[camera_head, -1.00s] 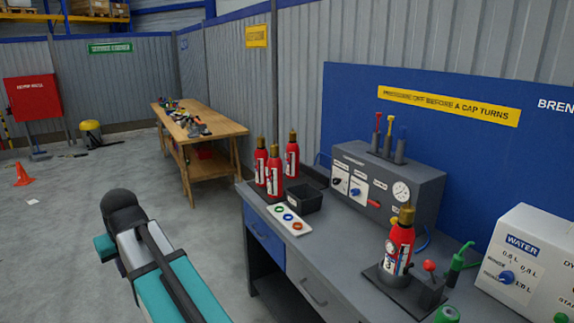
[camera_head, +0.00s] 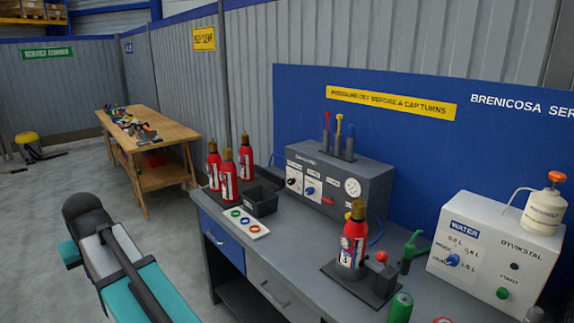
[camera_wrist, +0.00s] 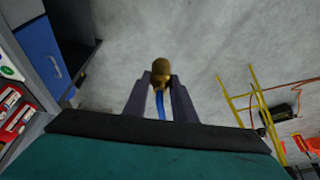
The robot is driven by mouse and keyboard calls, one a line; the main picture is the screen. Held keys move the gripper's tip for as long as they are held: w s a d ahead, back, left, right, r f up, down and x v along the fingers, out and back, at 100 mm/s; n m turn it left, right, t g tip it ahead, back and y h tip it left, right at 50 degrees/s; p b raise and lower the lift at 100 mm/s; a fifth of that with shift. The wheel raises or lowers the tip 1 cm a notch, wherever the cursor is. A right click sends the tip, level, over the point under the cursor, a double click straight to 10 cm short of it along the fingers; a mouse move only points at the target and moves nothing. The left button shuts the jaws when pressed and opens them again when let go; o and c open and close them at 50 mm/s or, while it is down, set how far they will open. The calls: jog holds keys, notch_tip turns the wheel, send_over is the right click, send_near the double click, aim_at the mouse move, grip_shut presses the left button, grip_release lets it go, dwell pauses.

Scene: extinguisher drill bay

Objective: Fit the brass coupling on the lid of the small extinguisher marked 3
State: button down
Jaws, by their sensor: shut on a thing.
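In the wrist view my gripper (camera_wrist: 160,82) is shut on a brass coupling (camera_wrist: 161,68), with a blue hose (camera_wrist: 161,106) showing between the fingers below it. They are over bare floor in that view. In the head view my gripper does not show. One red extinguisher (camera_head: 354,240) with a brass top stands upright on a dark plate on the bench. Three more red extinguishers (camera_head: 228,178) (camera_head: 214,160) (camera_head: 246,160) with brass tops stand together at the bench's far end.
A grey control box with a gauge (camera_head: 353,187) stands behind the plate. Beside it are a red-knobbed lever (camera_head: 381,257), a green fitting (camera_head: 411,247) and a white water box (camera_head: 487,265). A black bin (camera_head: 262,202) and a ring tray (camera_head: 244,223) sit further left.

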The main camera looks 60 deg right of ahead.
jog(key=s+d+r+m+g+h+p, duration=0.1)
jog(key=s+d+r+m, duration=0.3)
jog(key=d, duration=0.9)
jog(key=s+d+r+m+g+h+p, duration=0.1)
jog(key=s+d+r+m+p, duration=0.3)
jog(key=d, duration=0.8)
jog(key=s+d+r+m+h+b, duration=0.15)
jog(key=s+d, duration=0.45)
jog(key=d, duration=0.7)
jog(key=s+d+r+m+g+p, duration=0.1)
jog(key=s+d+r+m, duration=0.2)
jog(key=s+d, duration=0.4)
jog(key=s+d+r+m+g+p, duration=0.1)
jog(key=s+d+r+m, duration=0.2)
jog(key=s+d, duration=0.5)
jog(key=s+d+r+m+g+p, duration=0.2)
jog(key=s+d+m, duration=0.3)
jog(key=s, duration=1)
jog(key=shift+s+d+r, duration=0.2)
jog(key=shift+d+r, duration=0.05)
jog(key=shift+d, duration=0.4)
jog(key=shift+s+d+r, duration=0.2)
jog(key=shift+d+r, duration=0.05)
jog(key=shift+d, duration=0.35)
jog(key=shift+f, duration=0.25)
jog(key=shift+f+b, duration=1.9)
jog(key=shift+f, duration=0.85)
jog(key=shift+f, duration=0.15)
